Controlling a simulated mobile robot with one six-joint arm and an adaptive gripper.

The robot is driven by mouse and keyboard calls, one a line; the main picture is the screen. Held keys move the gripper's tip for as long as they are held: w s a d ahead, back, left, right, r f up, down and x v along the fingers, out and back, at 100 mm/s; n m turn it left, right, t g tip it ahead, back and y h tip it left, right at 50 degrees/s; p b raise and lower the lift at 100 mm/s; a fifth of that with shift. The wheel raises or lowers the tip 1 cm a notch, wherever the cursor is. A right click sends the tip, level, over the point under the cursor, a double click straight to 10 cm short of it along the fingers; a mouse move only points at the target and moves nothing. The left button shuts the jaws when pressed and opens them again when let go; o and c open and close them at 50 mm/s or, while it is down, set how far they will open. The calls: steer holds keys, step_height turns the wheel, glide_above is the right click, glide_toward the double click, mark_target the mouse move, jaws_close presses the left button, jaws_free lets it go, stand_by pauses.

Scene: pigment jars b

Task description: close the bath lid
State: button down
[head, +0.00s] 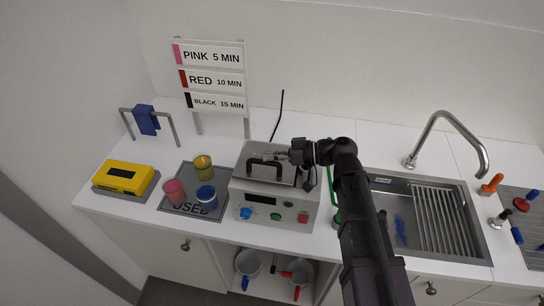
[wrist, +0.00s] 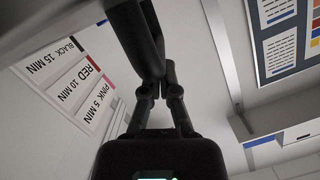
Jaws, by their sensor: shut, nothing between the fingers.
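The bath (head: 233,202) is a grey metal box on the counter in the head view, with a display and coloured buttons on its front. Its grey lid (head: 256,149) appears to lie flat over the top; whether it is fully seated I cannot tell. A black arched handle (head: 265,178) stands on the lid. My gripper (head: 270,156) is shut and empty, lying nearly level just above the lid, close to the handle; contact is not clear. In the wrist view my gripper (wrist: 160,72) shows dark, with black bars beyond it.
Left of the bath, several jars stand on a grey mat (head: 188,207) marked USED. A yellow box (head: 124,178) and a rack with a blue cloth (head: 146,119) are farther left. A sink (head: 385,181) with a tall tap (head: 437,119) lies right, beyond my arm. A sign (head: 210,80) stands behind.

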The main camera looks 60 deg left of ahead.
steer(key=shift+r, duration=0.15)
steer(key=w+d+r+p, duration=0.5)
steer(key=w+p, duration=0.1)
steer(key=w, duration=0.2)
steer(key=shift+w+d+r, duration=0.2)
steer(key=shift+r, duration=0.1)
stand_by(0.7)
steer(key=shift+a+r, duration=0.1)
steer(key=a+r+n+t+h+p, duration=0.2)
steer(key=r+h+p, duration=0.3)
steer(key=p, duration=0.8)
steer(key=shift+s+a+r+t+p, duration=0.2)
steer(key=shift+s+a+t+p, duration=0.15)
steer(key=shift+a+t, duration=0.3)
steer(key=shift+f, duration=0.2)
